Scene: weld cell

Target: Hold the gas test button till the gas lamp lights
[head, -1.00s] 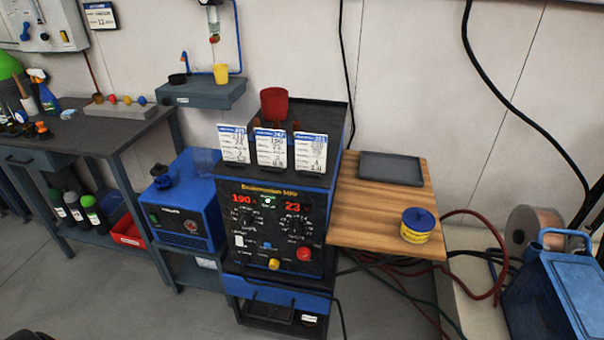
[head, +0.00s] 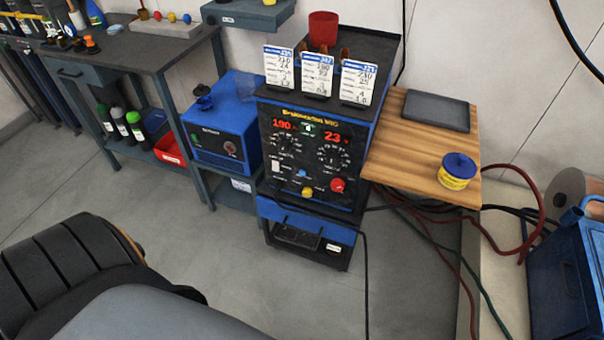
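The welding machine (head: 268,211) stands in the centre with its dark control panel facing me. The panel shows red digits, 190 or similar at left and 23 at right, and two dials. A small green-white light (head: 308,128) shows between the digits. Below the dials are a white rocker switch (head: 276,166), a small blue button (head: 301,173), a yellow knob or button (head: 307,192) and a round red button (head: 338,185). I cannot read which is the gas test button or which lamp is for gas. Neither gripper is in view; nothing touches the panel.
My own arm fills the lower left. A blue unit (head: 225,120) stands left of the welder. A wooden side shelf (head: 410,165) with a grey tray (head: 436,110) and a yellow-blue spool (head: 457,172) is at right. Cables hang below it. The floor in front is clear.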

